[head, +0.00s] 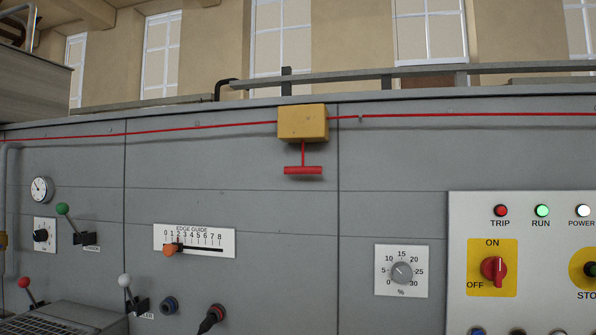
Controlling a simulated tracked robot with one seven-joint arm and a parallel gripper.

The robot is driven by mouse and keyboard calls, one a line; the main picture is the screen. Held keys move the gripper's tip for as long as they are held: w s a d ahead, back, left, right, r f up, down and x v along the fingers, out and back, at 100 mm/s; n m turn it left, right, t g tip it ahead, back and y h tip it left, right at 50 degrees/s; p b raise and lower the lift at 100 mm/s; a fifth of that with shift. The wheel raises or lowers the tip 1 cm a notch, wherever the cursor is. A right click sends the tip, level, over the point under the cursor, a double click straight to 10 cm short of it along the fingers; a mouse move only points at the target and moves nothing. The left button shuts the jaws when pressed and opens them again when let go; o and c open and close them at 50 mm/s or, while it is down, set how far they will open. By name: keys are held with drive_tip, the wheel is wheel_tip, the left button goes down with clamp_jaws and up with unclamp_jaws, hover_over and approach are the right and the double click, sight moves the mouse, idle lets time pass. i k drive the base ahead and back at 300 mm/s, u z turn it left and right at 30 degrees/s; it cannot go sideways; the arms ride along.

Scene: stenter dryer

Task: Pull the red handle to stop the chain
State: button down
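The red handle (303,170) is a short horizontal bar on a thin red stem. It hangs below a yellow box (303,123) near the top of the grey machine panel. A red cord (200,129) runs along the panel into both sides of the box. The handle hangs level, with nothing touching it. The chain cannot be made out in this view. My gripper is not in view.
A control panel (455,215) at the right has a red ON/OFF switch (493,269) and a green-lit RUN lamp (541,211). Levers with green (62,208), red and white knobs stick out at the left. The panel face around the handle is clear.

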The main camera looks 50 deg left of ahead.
sight(303, 170)
drive_tip(key=z, duration=0.8)
drive_tip(key=i, duration=0.1)
drive_tip(key=u, duration=2.9)
drive_tip(key=k, duration=0.85)
drive_tip(key=u, duration=0.15)
drive_tip(key=i, duration=0.85)
drive_tip(key=z, duration=0.05)
